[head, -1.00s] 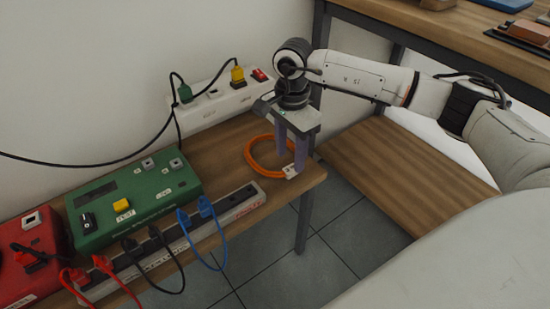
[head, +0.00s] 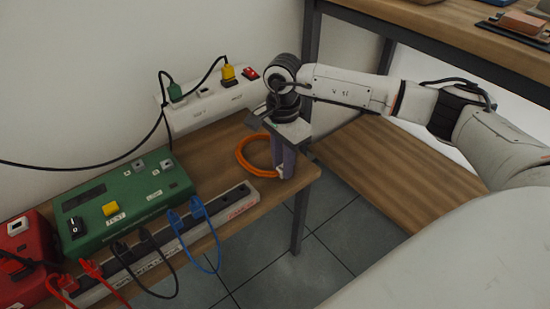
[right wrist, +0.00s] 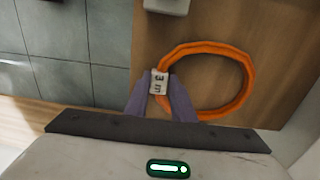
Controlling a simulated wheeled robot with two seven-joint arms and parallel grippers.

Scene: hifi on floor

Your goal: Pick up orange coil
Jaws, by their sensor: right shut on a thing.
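The orange coil (head: 244,165) is a ring of orange cable near the right end of the wooden shelf (head: 221,150). It also shows in the right wrist view (right wrist: 249,72), with a white tag (right wrist: 159,82) marked "3 m" on its left side. My right gripper (head: 284,172) points down at the coil's right side. In the right wrist view its purple fingers (right wrist: 160,98) are shut on the coil at the tag. I cannot tell whether the coil still touches the shelf. My left gripper is not in view.
A grey power strip (head: 225,207) with blue and black plugs lies in front of the coil. A green box (head: 130,195) and a red box (head: 25,250) stand to the left. A white socket block (head: 205,110) is behind. A table leg (head: 300,215) stands at the right.

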